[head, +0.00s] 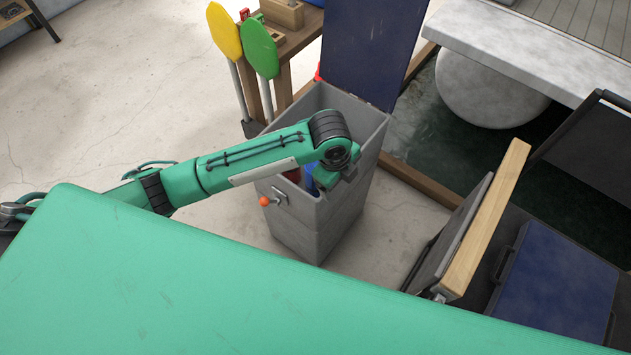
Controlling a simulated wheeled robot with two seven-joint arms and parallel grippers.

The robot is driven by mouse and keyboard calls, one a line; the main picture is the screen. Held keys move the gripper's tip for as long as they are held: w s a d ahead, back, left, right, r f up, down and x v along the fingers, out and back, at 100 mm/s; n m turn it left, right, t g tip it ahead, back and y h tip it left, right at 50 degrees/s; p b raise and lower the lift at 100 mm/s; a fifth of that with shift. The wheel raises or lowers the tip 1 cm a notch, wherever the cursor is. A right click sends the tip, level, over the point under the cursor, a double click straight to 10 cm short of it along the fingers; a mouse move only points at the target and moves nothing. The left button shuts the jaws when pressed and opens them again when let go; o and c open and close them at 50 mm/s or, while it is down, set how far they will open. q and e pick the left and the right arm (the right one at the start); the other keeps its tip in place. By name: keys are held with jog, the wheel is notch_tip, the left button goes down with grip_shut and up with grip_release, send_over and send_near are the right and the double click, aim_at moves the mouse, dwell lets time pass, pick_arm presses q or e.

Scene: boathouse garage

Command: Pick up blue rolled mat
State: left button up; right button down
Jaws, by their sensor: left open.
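A tall grey bin (318,222) stands on the floor in the middle of the head view, with its dark blue lid (368,48) raised at the back. A small piece of blue (310,180) shows inside the bin, close beside my left gripper; it looks like the blue rolled mat, mostly hidden by the bin wall and my arm. My left gripper (326,183) is open and points down into the bin mouth. Its fingertips are hidden, so I cannot tell whether they touch the mat. My right gripper is out of view.
Something dark red (292,175) also shows inside the bin. An orange-knobbed latch (271,199) sticks out from its front. Yellow (224,32) and green (260,48) paddles stand by a wooden bench (302,38) behind. A wood-edged panel (487,218) stands at right. Floor at left is clear.

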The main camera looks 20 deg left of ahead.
pick_arm(q)
jog(key=w+a+r+m+y, duration=0.2)
jog(key=w+a+m+y, duration=0.1)
jog(key=w+a, duration=0.5)
jog(key=f, duration=0.9)
jog(key=a+f, duration=0.1)
jog(key=f, duration=0.3)
jog(key=shift+w+f, duration=0.3)
jog(key=shift+w, duration=0.05)
jog(key=shift+r, duration=0.1)
jog(key=c, duration=1.5)
